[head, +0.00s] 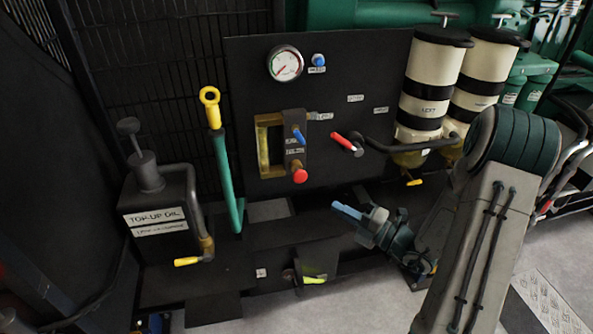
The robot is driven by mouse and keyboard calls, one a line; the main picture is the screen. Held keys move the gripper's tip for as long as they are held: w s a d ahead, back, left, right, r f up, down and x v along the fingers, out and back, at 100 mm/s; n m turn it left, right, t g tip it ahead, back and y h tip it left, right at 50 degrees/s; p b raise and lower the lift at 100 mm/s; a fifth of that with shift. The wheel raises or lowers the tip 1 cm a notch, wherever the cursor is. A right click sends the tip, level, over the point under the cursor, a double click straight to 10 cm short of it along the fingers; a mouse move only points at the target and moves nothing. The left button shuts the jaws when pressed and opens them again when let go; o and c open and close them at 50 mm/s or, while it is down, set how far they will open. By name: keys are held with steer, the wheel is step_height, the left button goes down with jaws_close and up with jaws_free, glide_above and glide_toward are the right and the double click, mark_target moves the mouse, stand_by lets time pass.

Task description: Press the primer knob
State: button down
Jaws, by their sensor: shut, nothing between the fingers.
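Small labels on the dark panel (240,100) are too blurred for me to tell which control is the primer knob. A round blue knob (319,60) sits beside the white gauge (285,63), with a label under it. Lower down, a red knob (300,176) sticks out below a blue lever (298,135) near a brass frame (263,145). My gripper (347,210) is shut and empty, its pale blue fingers pointing left. It shows below and to the right of the red knob, apart from the controls.
A red-handled lever (343,141) juts from the panel at right. Cream and black canisters (430,85) stand beyond it, with a dark pipe below. Open floor lies in front.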

stand_by(0.4)
steer(key=s+a+r+n+g+h, duration=0.2)
steer(key=s+a+n+g, duration=0.35)
steer(key=n, duration=0.55)
steer(key=s+a+r+n+g+h, duration=0.1)
steer(key=s+a+r+n+g, duration=0.1)
steer(key=s+n+g, duration=0.65)
steer(key=s+d+r+n+t+h, duration=0.2)
steer(key=d+n+h, duration=0.3)
steer(key=n, duration=0.6)
steer(key=s+d+r+n+t+h, duration=0.2)
steer(key=s+d+n+h, duration=0.2)
steer(key=n+h, duration=0.3)
steer(key=d+n, duration=0.1)
steer(key=n, duration=0.4)
steer(key=shift+r, duration=0.2)
steer(key=shift+d, duration=0.15)
